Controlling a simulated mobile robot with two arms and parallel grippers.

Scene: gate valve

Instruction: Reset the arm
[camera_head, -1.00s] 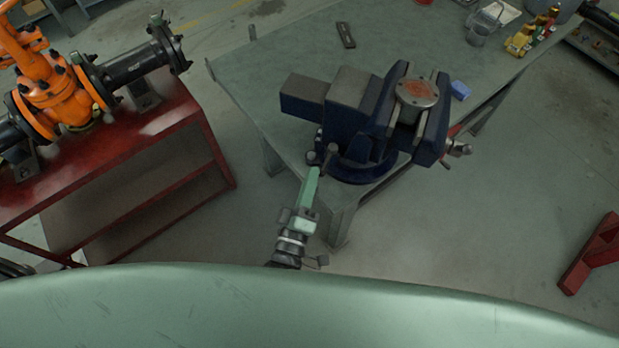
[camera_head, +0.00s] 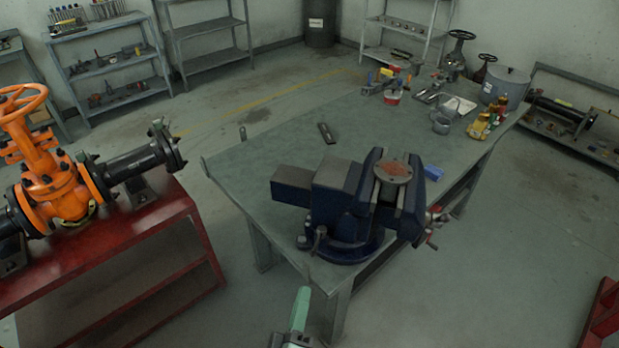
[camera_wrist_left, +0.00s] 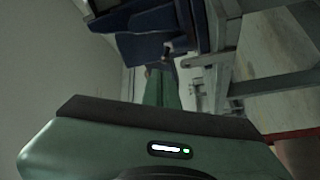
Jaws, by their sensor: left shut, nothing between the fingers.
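My left gripper (camera_head: 301,294) shows at the bottom centre of the head view as a narrow green shape, with only its end and part of the wrist in the picture. It is shut and holds nothing. It is in front of the workbench's near corner, below the blue vise (camera_head: 347,205) in the picture, with a gap between. In the left wrist view the green gripper fingers (camera_wrist_left: 162,88) point away from the green housing, toward the blue vise (camera_wrist_left: 160,30). My right gripper is in neither view.
The grey workbench (camera_head: 258,165) carries the vise, tools and a clear container. A red stand (camera_head: 150,235) with an orange gate valve (camera_head: 55,185) is at left. Shelves line the back wall. A red metal piece (camera_head: 603,315) is at lower right. Floor between stand and bench is open.

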